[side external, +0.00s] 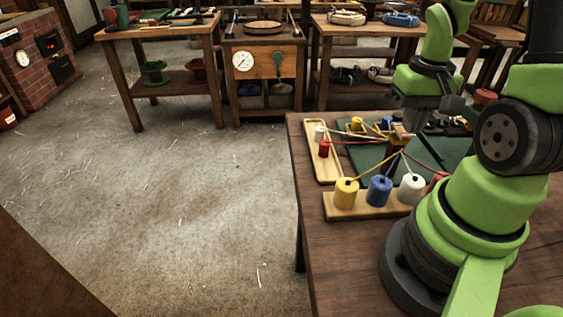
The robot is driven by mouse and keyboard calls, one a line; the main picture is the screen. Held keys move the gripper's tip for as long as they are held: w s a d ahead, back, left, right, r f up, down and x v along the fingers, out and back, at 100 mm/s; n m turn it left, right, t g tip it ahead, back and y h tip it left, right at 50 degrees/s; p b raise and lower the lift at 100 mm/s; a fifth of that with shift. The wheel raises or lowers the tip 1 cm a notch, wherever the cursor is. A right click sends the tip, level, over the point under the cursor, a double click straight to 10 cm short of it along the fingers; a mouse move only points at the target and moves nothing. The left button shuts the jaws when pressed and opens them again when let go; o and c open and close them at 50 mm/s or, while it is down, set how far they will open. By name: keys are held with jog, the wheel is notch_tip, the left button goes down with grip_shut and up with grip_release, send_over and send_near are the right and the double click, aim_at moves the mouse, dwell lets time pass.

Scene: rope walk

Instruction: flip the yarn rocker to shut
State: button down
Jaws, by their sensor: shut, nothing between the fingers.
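The dark end of my gripper (404,117) points down over the wooden work on the table, below a green arm link. Its fingers are small and partly lost against the dark parts behind; it is shut with nothing held. I cannot clearly make out the yarn rocker or its position. A wooden board (374,207) at the front carries a yellow spool (345,192), a blue spool (379,190) and a white spool (411,188). Yarns run from them to a wooden post (396,140) under my gripper. A red spool at the right is partly hidden by my arm.
A wooden tray (318,165) with a small red spool (324,148) lies at the left on the table (335,260). A green mat (362,157) lies behind the front board. My arm hides the table's right side. Benches stand beyond, across open floor.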

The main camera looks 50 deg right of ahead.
jog(key=shift+f, duration=0.6)
notch_tip(320, 180, up, 8)
dwell(0.9)
jog(key=a+r+n+t+y, duration=0.1)
jog(key=a+r+n+t, duration=0.1)
jog(key=a, duration=0.6)
jog(key=a+r+n+t+y, duration=0.1)
jog(key=a+r+n+t, duration=0.2)
jog(key=a+r+t, duration=0.2)
jog(key=a+r, duration=0.2)
jog(key=a, duration=0.1)
jog(key=shift+w+a+r, duration=0.2)
jog(key=shift+a+r, duration=0.05)
jog(key=shift+a, duration=0.1)
